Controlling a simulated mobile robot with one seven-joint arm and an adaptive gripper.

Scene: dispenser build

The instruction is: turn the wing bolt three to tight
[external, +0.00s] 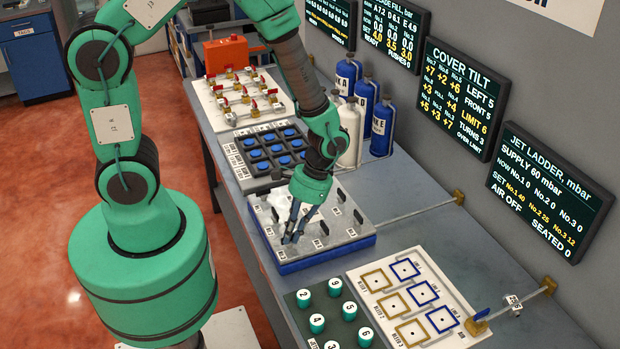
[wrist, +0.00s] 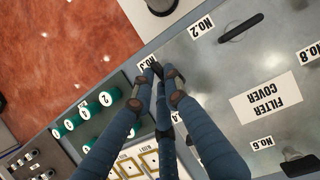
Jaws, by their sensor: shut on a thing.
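The filter cover (external: 345,238) is a grey metal plate on a blue base on the bench. It also shows in the wrist view (wrist: 215,75), with "FILTER COVER" printed on it. My gripper (external: 291,236) points down at the cover's near left corner. In the wrist view my gripper (wrist: 162,88) has its blue fingers closed around wing bolt three (wrist: 157,68), beside the No.3 label. Only a black bit of this bolt shows; the fingers hide the rest. Wing bolt two (wrist: 241,27) is a black bar farther along the cover, untouched.
A panel of numbered green knobs (external: 317,323) and a board of blue and gold squares (external: 402,296) lie in front of the cover. Blue buttons (external: 272,152) and bottles (external: 382,125) stand behind. The cover tilt screen (external: 462,98) reads "OVER LIMIT".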

